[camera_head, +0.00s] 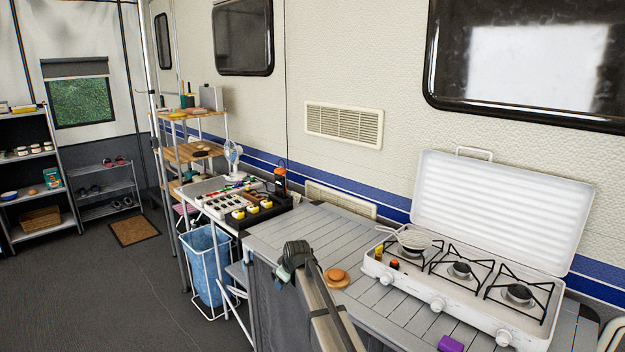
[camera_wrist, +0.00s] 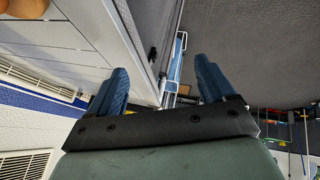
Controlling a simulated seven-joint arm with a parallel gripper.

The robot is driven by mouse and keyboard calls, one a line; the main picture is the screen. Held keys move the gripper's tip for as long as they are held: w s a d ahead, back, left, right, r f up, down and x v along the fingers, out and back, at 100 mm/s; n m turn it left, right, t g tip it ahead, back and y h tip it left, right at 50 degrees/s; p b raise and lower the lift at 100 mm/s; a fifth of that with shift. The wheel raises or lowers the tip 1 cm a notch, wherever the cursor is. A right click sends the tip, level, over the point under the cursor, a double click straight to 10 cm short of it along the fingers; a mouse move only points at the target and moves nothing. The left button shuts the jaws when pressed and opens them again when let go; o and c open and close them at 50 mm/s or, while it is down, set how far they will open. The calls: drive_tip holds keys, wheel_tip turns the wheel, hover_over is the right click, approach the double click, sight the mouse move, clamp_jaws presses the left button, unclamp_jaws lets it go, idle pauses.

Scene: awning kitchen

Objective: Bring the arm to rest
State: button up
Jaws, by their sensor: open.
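My arm (camera_head: 322,305) reaches up from the bottom edge in the head view, over the front edge of the grey slatted counter (camera_head: 285,232). My gripper (camera_head: 284,272) is at its far end, small and partly hidden by the wrist. In the wrist view the gripper (camera_wrist: 162,78) shows two blue fingers spread wide apart. Nothing is between them. The counter's edge (camera_wrist: 135,50) and the dark floor (camera_wrist: 245,40) lie beyond the fingers.
A round orange-brown item (camera_head: 336,278) lies on the counter right of my arm. A white stove (camera_head: 465,290) with a pan (camera_head: 414,240) and a purple block (camera_head: 450,344) are farther right. A blue bin (camera_head: 205,265) stands beyond the counter.

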drive_tip(key=s+d+f+m+g+h, duration=0.15)
drive_tip(key=s+d+f, duration=0.35)
drive_tip(key=s+f, duration=0.5)
drive_tip(key=s+d+f+m+g, duration=0.2)
drive_tip(key=s+d+f, duration=0.4)
drive_tip(key=f, duration=0.6)
drive_tip(key=s+d+f+m+g, duration=0.2)
drive_tip(key=s+d+f, duration=0.2)
drive_tip(key=s+f, duration=0.6)
drive_tip(key=s+d+f+m+g, duration=0.1)
drive_tip(key=s+d+f+g, duration=0.1)
drive_tip(key=s, duration=1)
drive_tip(key=s+d+f+m+g, duration=0.2)
drive_tip(key=s+d+f+g, duration=0.1)
drive_tip(key=s, duration=0.9)
drive_tip(key=s+d+f+m+g, duration=0.2)
drive_tip(key=s+d+f, duration=0.3)
drive_tip(key=s, duration=0.7)
drive_tip(key=shift+s+f+g+h, duration=0.35)
drive_tip(key=shift+f, duration=0.1)
